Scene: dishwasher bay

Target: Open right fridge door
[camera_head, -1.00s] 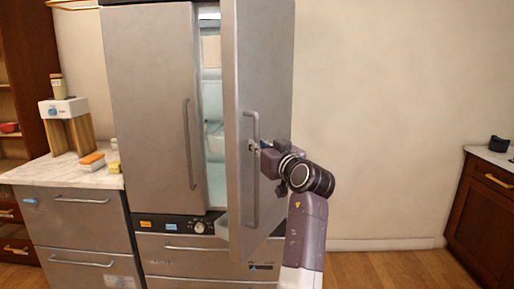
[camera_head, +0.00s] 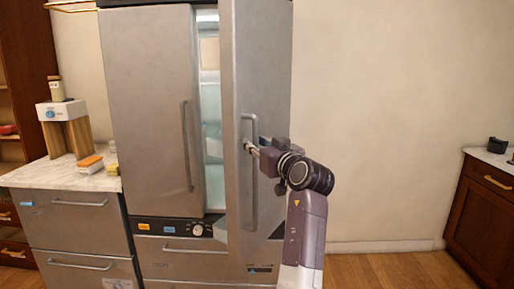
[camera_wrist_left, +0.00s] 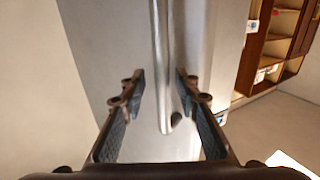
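The right fridge door (camera_head: 262,80) stands ajar, swung out toward me, with a long vertical handle (camera_head: 254,195) on its front face. My left gripper (camera_head: 249,147) is at the upper part of this handle. In the left wrist view, the two fingers of my left gripper (camera_wrist_left: 159,77) are spread apart. The handle (camera_wrist_left: 161,50) runs lengthwise in the gap between them, with space on both sides. I cannot tell how deep it lies between the fingertips. The left fridge door (camera_head: 150,110) is closed. My right gripper is not in view.
The lit fridge interior (camera_head: 211,120) shows through the gap between the doors. Drawers (camera_head: 205,262) lie below. A counter (camera_head: 60,175) with a sponge (camera_head: 90,161) stands left. Bare wall (camera_head: 380,120) and open floor (camera_head: 390,268) lie right, before a brown cabinet (camera_head: 482,210).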

